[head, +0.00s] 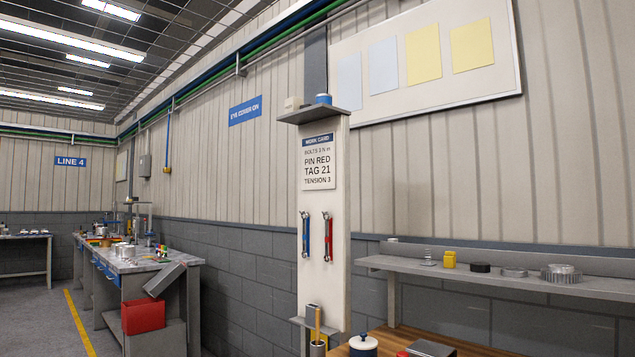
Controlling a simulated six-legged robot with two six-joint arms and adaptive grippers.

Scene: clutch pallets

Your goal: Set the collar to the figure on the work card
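The work card (319,163) is fixed on a tall white panel in the middle of the head view. Below its blue heading I read a small bolts line that seems to give 3, then PIN RED, TAG 21 and TENSION 3. Two wrench-like tools hang on the panel below the card, a blue one (305,236) on the left and a red one (327,237) on the right. I cannot make out a collar or its setting at this distance. Neither of my grippers is in view.
A wooden bench top (391,340) with a white lidded pot (363,346) is at the bottom edge. A grey wall shelf (470,271) holding small parts is on the right. A workbench (140,264) and a red bin (143,315) are at left, beside open floor (38,318).

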